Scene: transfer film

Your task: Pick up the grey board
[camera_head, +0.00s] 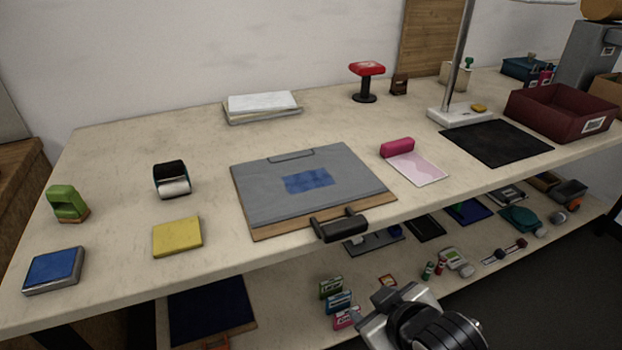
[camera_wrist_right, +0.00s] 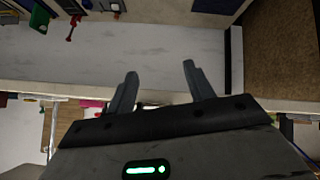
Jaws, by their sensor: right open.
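The grey board (camera_head: 290,207) lies flat on the table, with a light wood edge along its left and front sides. A blue rectangle (camera_head: 308,180) lies on its middle and a grey clip bar (camera_head: 291,156) is at its back edge. A black handle-like piece (camera_head: 340,226) sits at its front right, by the table edge. My right gripper (camera_head: 383,307) is in front of the table and below the board, apart from it. In the right wrist view its two fingers (camera_wrist_right: 160,78) are apart with nothing between them. My left gripper is in neither view.
A yellow block (camera_head: 178,237), a tape-like roller (camera_head: 172,180) and a blue pad (camera_head: 54,270) lie left of the board. A pink roller with a sheet (camera_head: 416,167) lies to its right. A lower shelf (camera_head: 285,300) with several small items runs under the table.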

